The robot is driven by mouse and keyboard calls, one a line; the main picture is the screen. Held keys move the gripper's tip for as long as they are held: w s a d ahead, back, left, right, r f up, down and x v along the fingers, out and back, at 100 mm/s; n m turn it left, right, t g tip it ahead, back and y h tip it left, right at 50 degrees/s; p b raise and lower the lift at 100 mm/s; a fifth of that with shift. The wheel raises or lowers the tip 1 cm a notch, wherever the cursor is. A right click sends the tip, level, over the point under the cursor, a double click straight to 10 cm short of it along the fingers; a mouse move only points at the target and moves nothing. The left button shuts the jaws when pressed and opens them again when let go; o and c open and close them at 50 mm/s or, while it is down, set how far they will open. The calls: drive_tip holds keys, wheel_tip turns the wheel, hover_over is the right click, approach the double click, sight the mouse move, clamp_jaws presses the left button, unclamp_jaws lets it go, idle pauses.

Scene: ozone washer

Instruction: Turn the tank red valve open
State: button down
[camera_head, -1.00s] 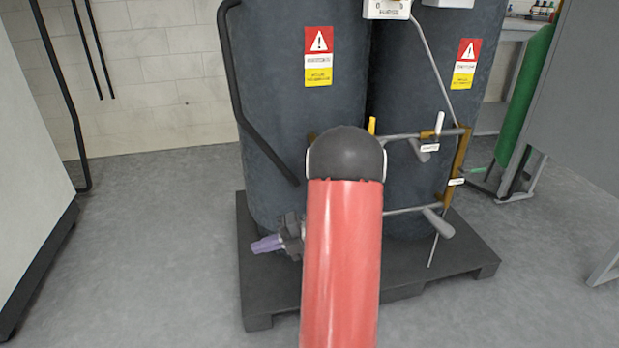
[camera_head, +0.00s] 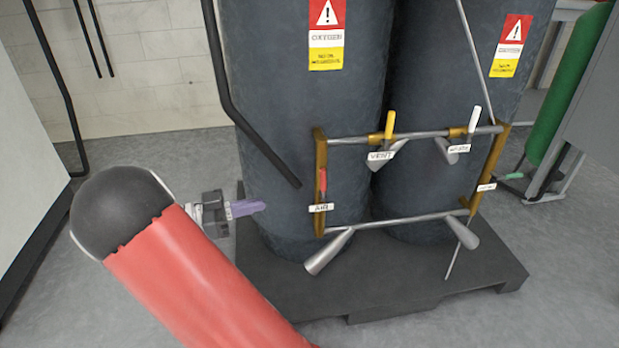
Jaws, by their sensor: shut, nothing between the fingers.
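The red valve (camera_head: 323,181) is a small upright red handle on the left brass post of the pipe frame, just above the "AIR" label (camera_head: 321,208). The frame stands in front of two dark grey tanks (camera_head: 300,110). My gripper (camera_head: 262,207) has purple fingers that are shut and empty. It points right and lies left of the red valve, apart from it in the picture. My red arm link with its black rounded joint fills the lower left and does not cover the valve.
A yellow handle (camera_head: 390,124) at "VENT" and a white handle (camera_head: 475,119) sit on the upper pipe (camera_head: 420,135). Grey funnel-shaped outlets (camera_head: 328,252) jut from the lower pipe. A black pallet (camera_head: 400,292) carries the tanks. A black hose (camera_head: 238,110) runs down the left tank.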

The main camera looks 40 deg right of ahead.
drive_tip(key=w, duration=0.1)
approach(322, 182)
drive_tip(key=x, duration=0.6)
drive_tip(key=shift+w+d+f+t+h, duration=0.2)
drive_tip(key=shift+d+t+h, duration=0.1)
drive_tip(key=shift+d+t, duration=0.1)
drive_tip(key=shift+s+d+r+y+b, duration=0.2)
drive_tip(key=shift+s+d+y+b, duration=0.15)
drive_tip(key=shift+d+b, duration=0.2)
drive_tip(key=shift+w+a, duration=0.1)
